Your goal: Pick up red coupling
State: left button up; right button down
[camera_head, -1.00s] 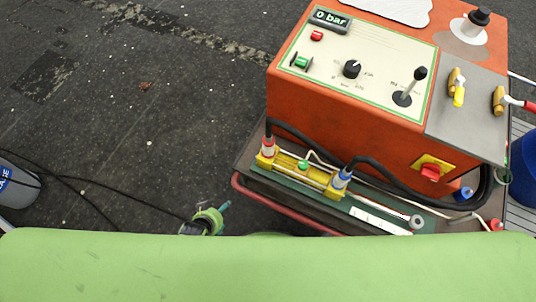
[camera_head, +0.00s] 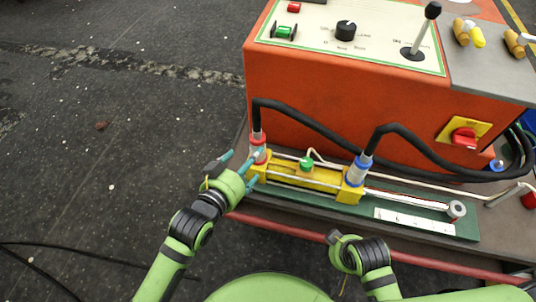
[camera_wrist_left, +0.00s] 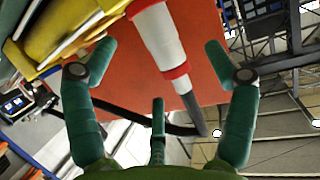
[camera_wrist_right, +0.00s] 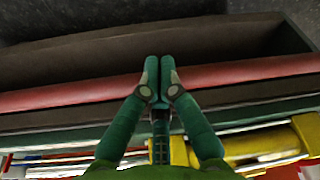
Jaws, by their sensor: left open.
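The red coupling (camera_head: 258,147) is a white and red sleeve standing upright at the left end of the yellow cylinder (camera_head: 310,176), with a black hose from its top. My left gripper (camera_head: 244,166) is open just left of it. In the left wrist view the coupling (camera_wrist_left: 160,40) shows between the spread fingers of my left gripper (camera_wrist_left: 160,48), and I see no grip on it. My right gripper (camera_wrist_right: 160,75) has its fingertips together and empty in the right wrist view. In the head view its wrist is near the red rail, fingertips unclear.
A blue coupling (camera_head: 357,170) with its own black hose stands at the cylinder's right end. The orange control box (camera_head: 340,110) rises behind. A red rail (camera_head: 290,229) runs along the front edge. A white ruler (camera_head: 415,221) lies right. Open floor is at left.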

pick_arm(q)
jog(key=shift+d+r+b+x, duration=0.1)
jog(key=shift+b+x, duration=0.35)
jog(key=shift+x, duration=0.6)
jog(key=shift+d+r+b+x, duration=0.15)
jog(key=shift+b+x, duration=0.35)
jog(key=shift+x, duration=0.6)
jog(key=shift+d+r+b+x, duration=0.1)
jog(key=shift+b+x, duration=0.35)
jog(key=shift+x, duration=0.6)
jog(key=shift+w+d+f, duration=0.1)
jog(key=shift+w+d, duration=0.05)
jog(key=shift+w, duration=0.05)
jog(key=c, duration=1.6)
pick_arm(e)
notch_tip(320, 180, up, 7)
jog(key=t, duration=0.1)
